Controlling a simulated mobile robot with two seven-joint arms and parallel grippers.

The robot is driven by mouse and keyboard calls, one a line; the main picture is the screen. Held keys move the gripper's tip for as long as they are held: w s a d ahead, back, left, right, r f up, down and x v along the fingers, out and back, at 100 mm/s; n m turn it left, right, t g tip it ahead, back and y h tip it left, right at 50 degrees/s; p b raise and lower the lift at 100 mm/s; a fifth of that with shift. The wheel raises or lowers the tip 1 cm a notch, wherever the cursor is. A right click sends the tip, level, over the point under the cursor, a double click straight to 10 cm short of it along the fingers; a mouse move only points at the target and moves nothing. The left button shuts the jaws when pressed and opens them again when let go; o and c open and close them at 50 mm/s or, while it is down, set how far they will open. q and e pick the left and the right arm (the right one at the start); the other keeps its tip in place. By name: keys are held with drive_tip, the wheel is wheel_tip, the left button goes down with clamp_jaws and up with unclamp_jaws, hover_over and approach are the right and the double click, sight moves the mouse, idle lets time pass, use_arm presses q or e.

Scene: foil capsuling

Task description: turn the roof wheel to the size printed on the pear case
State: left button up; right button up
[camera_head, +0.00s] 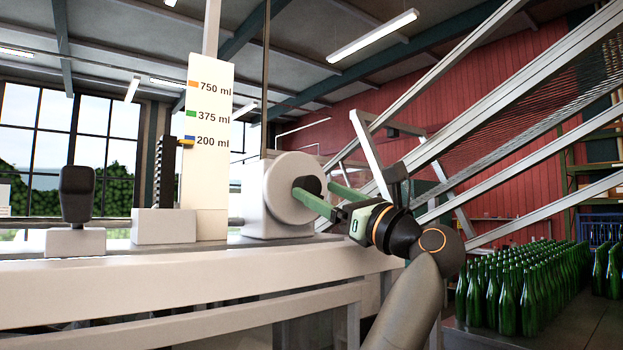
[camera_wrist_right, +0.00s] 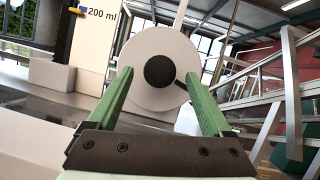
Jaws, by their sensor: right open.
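The roof wheel (camera_head: 280,202) is a white disc with a dark hub (camera_head: 307,184), on a white housing on the bench. It also fills the middle of the right wrist view (camera_wrist_right: 150,106). My right gripper (camera_head: 312,187) is open, its green fingers pointing at the wheel, one on each side of the hub in the wrist view (camera_wrist_right: 158,76); contact cannot be told. The size board (camera_head: 208,175) reads 750 ml with orange, 375 ml with green and 200 ml with blue. A yellow pointer (camera_head: 185,144) sits just below the blue 200 ml mark. No pear case is seen.
A black knob (camera_head: 77,194) on a white block and a dark toothed post (camera_head: 165,172) stand to the left on the bench. Slanted metal rails (camera_head: 480,105) cross behind my right arm. Many green bottles (camera_head: 528,290) stand at lower right.

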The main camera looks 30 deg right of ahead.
sight(315, 190)
drive_tip(key=shift+p+x, duration=0.4)
drive_tip(key=shift+x, duration=1.3)
drive_tip(key=shift+f, duration=0.1)
clamp_jaws()
